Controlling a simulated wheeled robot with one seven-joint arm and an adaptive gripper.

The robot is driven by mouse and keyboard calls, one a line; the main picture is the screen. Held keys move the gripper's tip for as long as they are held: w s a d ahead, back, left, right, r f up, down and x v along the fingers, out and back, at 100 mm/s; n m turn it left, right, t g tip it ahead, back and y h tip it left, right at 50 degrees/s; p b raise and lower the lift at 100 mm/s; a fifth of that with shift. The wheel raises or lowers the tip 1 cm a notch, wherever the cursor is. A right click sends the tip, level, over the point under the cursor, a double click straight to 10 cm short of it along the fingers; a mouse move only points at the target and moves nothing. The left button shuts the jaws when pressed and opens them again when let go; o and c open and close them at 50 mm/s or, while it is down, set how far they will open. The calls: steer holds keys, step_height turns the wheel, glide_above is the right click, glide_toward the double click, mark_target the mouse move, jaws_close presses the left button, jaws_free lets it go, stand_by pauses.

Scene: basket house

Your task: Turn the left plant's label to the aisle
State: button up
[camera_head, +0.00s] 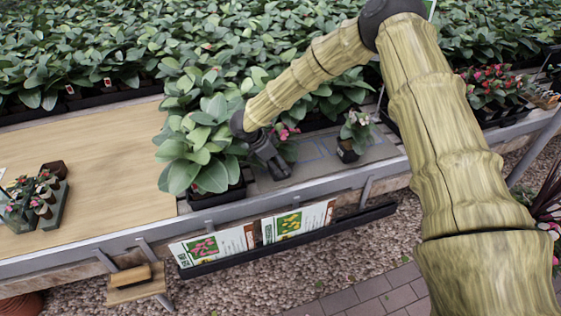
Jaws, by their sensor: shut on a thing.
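On the grey strip of the bench, my gripper (279,168) points down, its dark fingers shut. It is shut on the left plant (287,132), of which only some pink flowers and leaves show behind the fingers. The plant's pot and label are hidden, so I cannot tell which way the label faces. A second small plant (355,130) in a dark pot stands upright to the right, apart from my gripper. Blue outlines (312,147) are drawn on the strip between them.
A large leafy plant (205,150) in a black pot stands close to the left of my gripper. The bench's metal front edge (330,184) and sign boards (297,222) lie nearer. Dense foliage (130,40) fills the back. The wooden board (110,165) is mostly clear.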

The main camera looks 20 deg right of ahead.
steer(key=o, duration=1.3)
steer(key=shift+c, duration=0.2)
steer(key=v, duration=0.6)
steer(key=shift+w+r, duration=0.1)
steer(key=shift+w+a+r, duration=0.1)
steer(key=shift+a+r, duration=0.1)
steer(key=shift+r, duration=0.65)
